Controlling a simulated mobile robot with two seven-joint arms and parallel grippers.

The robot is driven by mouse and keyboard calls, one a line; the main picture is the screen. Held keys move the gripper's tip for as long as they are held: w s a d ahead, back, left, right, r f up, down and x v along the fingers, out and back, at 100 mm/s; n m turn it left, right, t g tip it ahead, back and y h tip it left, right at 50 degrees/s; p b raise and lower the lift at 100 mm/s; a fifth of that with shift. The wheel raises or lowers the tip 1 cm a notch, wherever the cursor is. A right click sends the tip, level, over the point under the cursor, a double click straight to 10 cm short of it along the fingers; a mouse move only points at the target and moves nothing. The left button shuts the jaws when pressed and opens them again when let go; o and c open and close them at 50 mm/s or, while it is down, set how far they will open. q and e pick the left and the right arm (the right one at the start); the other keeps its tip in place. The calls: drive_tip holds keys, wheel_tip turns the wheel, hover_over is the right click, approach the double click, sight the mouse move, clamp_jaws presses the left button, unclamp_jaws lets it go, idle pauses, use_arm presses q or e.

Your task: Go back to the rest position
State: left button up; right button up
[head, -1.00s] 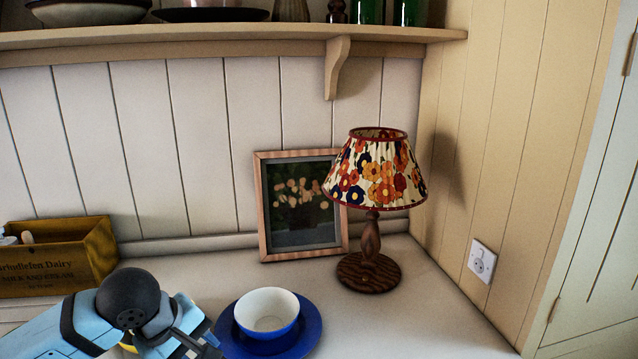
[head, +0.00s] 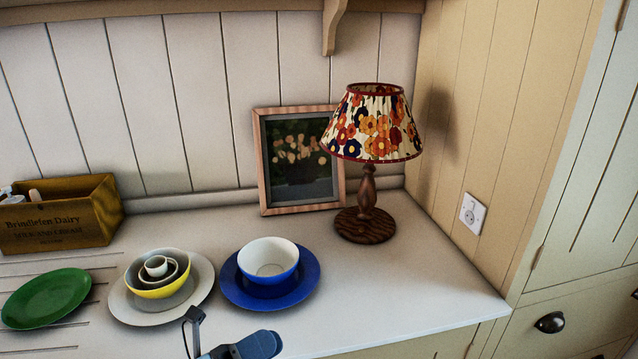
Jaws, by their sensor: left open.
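My left gripper (head: 192,328) is at the bottom edge of the head view, its dark fingers apart and nothing between them. It is in front of the grey-white plate and the blue plate. Part of my blue arm shows beside it, and the rest is cut off by the frame edge. My right gripper is out of view. A blue bowl with a white inside (head: 268,262) sits on the blue plate (head: 309,283). A yellow bowl (head: 160,291) with smaller vessels nested in it sits on the grey-white plate (head: 204,280).
A green plate (head: 46,298) lies at the left on the grooved counter. A wooden crate (head: 60,222) stands behind it. A framed picture (head: 262,175) and a flowered lamp (head: 378,130) stand at the back. The counter (head: 420,285) is bare at the right, up to its front edge.

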use_arm(q)
drive_tip(key=w+a+f+n+t+y, duration=0.1)
drive_tip(key=a+f+n+t+y, duration=0.25)
drive_tip(key=n, duration=0.55)
drive_tip(key=a+f+n+t+y, duration=0.2)
drive_tip(key=f+n+t+y, duration=0.3)
drive_tip(key=n, duration=0.4)
drive_tip(key=s+a+f+n+g+y, duration=0.35)
drive_tip(key=s+f+n, duration=0.35)
drive_tip(key=f, duration=0.4)
drive_tip(key=s+a+f+n+g+y, duration=0.25)
drive_tip(key=s+f+n+y, duration=0.25)
drive_tip(key=f+n, duration=0.45)
wheel_tip(320, 180, up, 11)
drive_tip(key=s+p, duration=0.1)
drive_tip(key=p, duration=1.1)
drive_tip(key=shift+f+p, duration=0.2)
drive_tip(key=shift+p, duration=0.2)
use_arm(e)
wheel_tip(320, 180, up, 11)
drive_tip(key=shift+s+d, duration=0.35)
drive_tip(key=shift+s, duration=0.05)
use_arm(q)
drive_tip(key=shift+g, duration=0.25)
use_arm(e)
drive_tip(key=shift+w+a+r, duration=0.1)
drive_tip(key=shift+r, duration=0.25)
